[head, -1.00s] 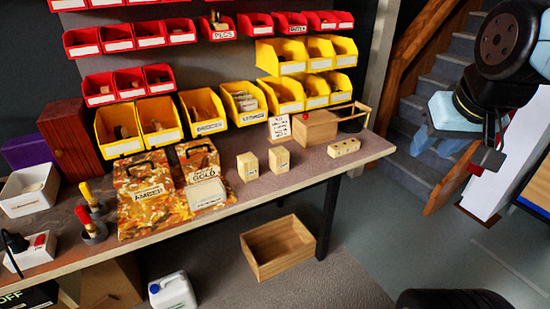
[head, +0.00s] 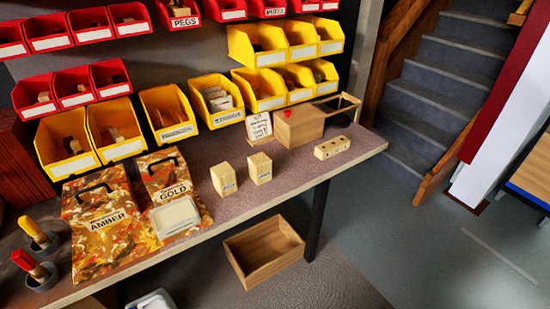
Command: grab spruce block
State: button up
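Two small upright pale wooden blocks stand side by side on the bench, a left block (head: 223,180) and a right block (head: 259,169). Each has a small dark label on its front that is too small to read, so I cannot tell which is spruce. They stand apart from each other, to the right of the gold case. A longer pale block with holes in its top (head: 332,148) lies farther right near the bench's end. My gripper is not in view.
Amber case (head: 100,222) and gold case (head: 172,190) lie left of the blocks. A wooden box (head: 299,126) and a small sign (head: 259,127) stand behind. Yellow bins (head: 172,114) line the back. An open wooden crate (head: 264,252) is under the bench edge (head: 372,146).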

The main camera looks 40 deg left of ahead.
aim_at(222, 174)
jog(key=z, duration=0.65)
jog(key=k, duration=1.45)
jog(key=u, duration=1.95)
jog(key=k, duration=0.1)
jog(key=u, duration=0.35)
jog(key=i, duration=1)
jog(key=z, duration=0.05)
